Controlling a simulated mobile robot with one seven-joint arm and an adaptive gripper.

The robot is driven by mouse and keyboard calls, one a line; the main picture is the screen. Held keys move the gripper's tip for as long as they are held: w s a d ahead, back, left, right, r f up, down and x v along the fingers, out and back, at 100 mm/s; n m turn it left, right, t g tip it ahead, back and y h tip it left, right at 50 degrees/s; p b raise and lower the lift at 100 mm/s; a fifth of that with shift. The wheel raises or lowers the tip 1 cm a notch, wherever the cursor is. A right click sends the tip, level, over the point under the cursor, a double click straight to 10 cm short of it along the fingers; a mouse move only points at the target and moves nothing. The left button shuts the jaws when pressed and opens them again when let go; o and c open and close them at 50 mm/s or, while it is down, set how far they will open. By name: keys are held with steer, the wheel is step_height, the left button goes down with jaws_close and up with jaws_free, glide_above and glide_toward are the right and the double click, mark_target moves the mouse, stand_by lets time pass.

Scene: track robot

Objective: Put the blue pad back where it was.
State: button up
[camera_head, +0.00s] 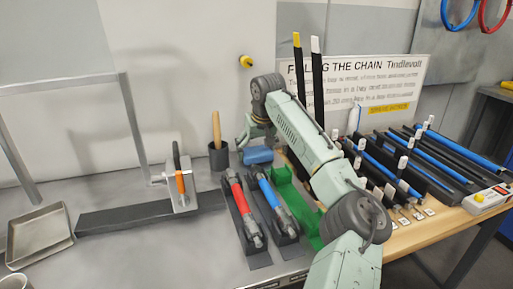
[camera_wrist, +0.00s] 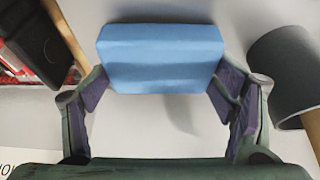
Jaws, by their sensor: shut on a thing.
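The blue pad (camera_wrist: 160,58) is a plain light-blue block. In the wrist view it sits between the two fingers of my gripper (camera_wrist: 158,88), which press on its left and right ends. In the head view the blue pad (camera_head: 257,156) shows below my wrist, right of a dark cup, near the back of the bench. My fingers are mostly hidden there behind my arm. A shadow lies beside the pad in the wrist view; I cannot tell how far the pad is from the surface. No marked place for the pad can be made out.
The dark cup (camera_head: 218,157) with a wooden handle stands close by; it also shows in the wrist view (camera_wrist: 285,72). Red (camera_head: 240,201) and blue (camera_head: 271,197) tools lie in front. A green tray (camera_head: 296,196) and a rack of bars (camera_head: 447,160) are right.

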steer(key=shift+f, duration=0.15)
steer(key=o, duration=1.2)
steer(key=b+v, duration=0.1)
steer(key=v, duration=1.1)
steer(key=shift+b, duration=0.3)
steer(key=shift+w+r, duration=0.1)
steer(key=shift+r, duration=0.15)
